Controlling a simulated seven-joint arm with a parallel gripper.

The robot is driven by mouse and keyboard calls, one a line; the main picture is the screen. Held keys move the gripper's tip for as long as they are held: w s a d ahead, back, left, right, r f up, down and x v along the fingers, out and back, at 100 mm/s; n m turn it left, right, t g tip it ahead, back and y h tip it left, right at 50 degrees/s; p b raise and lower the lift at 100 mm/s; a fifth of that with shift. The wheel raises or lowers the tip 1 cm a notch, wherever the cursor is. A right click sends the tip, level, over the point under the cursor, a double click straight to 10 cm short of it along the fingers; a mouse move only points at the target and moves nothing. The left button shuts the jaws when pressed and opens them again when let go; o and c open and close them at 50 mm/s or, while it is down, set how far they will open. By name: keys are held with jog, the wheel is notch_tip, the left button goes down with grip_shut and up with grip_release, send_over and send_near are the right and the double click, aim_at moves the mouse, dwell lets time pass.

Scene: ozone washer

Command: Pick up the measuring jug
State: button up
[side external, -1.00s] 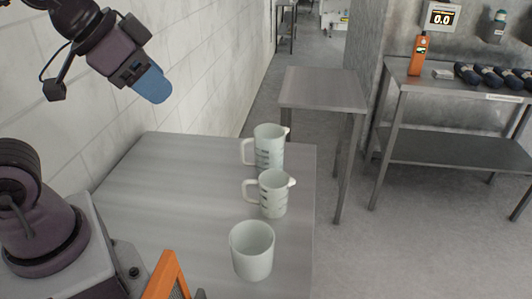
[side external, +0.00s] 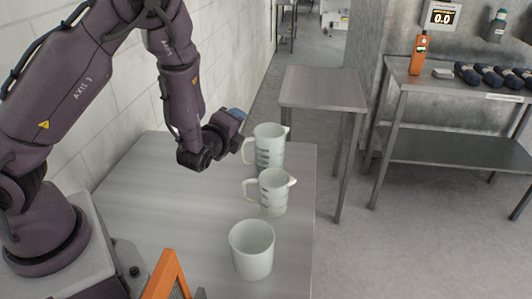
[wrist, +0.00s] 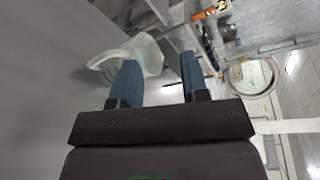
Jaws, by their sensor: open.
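Two pale, translucent measuring jugs with dark markings, side handles and spouts stand upright on the metal table (side external: 150,190). The far jug (side external: 268,150) is at the table's back right, and the near jug (side external: 272,193) is just in front of it. My gripper (side external: 237,114) is left of the far jug, at about its rim height, with blue fingers partly hidden. In the wrist view my gripper (wrist: 158,59) is open with nothing held between its two blue fingers. A pale jug (wrist: 149,52) shows beyond the left finger, its handle pointing left; I cannot tell which jug it is.
A plain handleless cup (side external: 252,250) stands at the table's front right. A white tiled wall (side external: 220,60) runs along the left. A small metal table (side external: 323,90) and a shelved bench (side external: 450,95) stand behind to the right. The table's left half is clear.

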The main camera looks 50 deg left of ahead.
aim_at(243, 147)
jog(key=s+f+m+t+h, duration=0.1)
jog(key=s+f+m, duration=0.1)
jog(key=m, duration=0.3)
jog(key=s+f+m+t+h, duration=0.1)
jog(key=s+f+m, duration=0.1)
jog(key=f+m, duration=0.3)
jog(key=s+a+f+m+t+h, duration=0.1)
jog(key=s+f+m+t, duration=0.1)
jog(key=m, duration=0.3)
jog(key=shift+s+f+m+h, duration=0.3)
jog(key=shift+f+m, duration=0.1)
jog(key=shift+f, duration=0.45)
jog(key=shift+s+f+m+h, duration=0.3)
jog(key=shift+f+m, duration=0.15)
jog(key=shift+m, duration=0.25)
jog(key=x, duration=1.3)
jog(key=shift+s+a+f, duration=0.1)
jog(key=shift+a+f, duration=0.05)
grip_shut()
